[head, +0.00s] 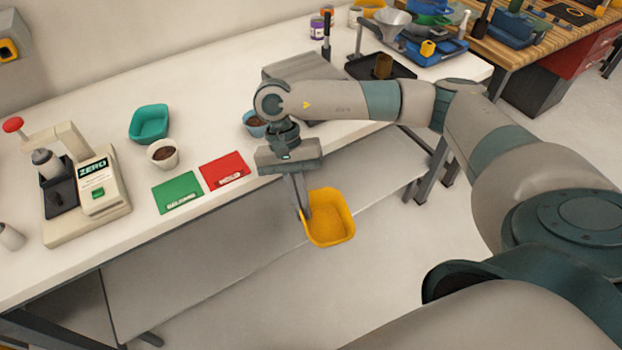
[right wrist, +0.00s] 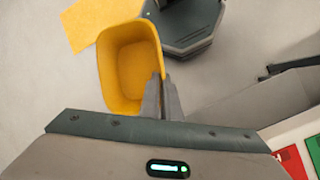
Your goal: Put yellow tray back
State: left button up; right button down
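The yellow tray (head: 330,224) hangs in the air in front of the white table's front edge, over the floor. My right gripper (head: 304,207) holds it by its rim at the left side, with the fingers pointing down. In the right wrist view the yellow tray (right wrist: 122,66) shows beyond the fingers (right wrist: 162,92), which are close together on its wall. The tray looks empty. My left gripper is in neither view.
The white table (head: 100,85) carries a ZERO-marked machine (head: 88,195), a teal tray (head: 149,123), a white cup (head: 163,153), and green (head: 178,193) and red (head: 225,169) cards. A wooden bench (head: 540,50) stands at the upper right. In the right wrist view a yellow patch (right wrist: 95,20) lies on the floor.

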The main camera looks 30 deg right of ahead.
jog(key=f+n+h, duration=0.1)
jog(key=n, duration=0.1)
jog(key=s+a+f+n+h, duration=0.1)
jog(key=n, duration=0.2)
jog(key=s+a+f+n+h, duration=0.1)
jog(key=f+n, duration=0.1)
jog(key=shift+f+n+t+h, duration=0.1)
jog(key=shift+n+t+h, duration=0.2)
jog(key=shift+t, duration=0.1)
jog(key=shift+a, duration=0.15)
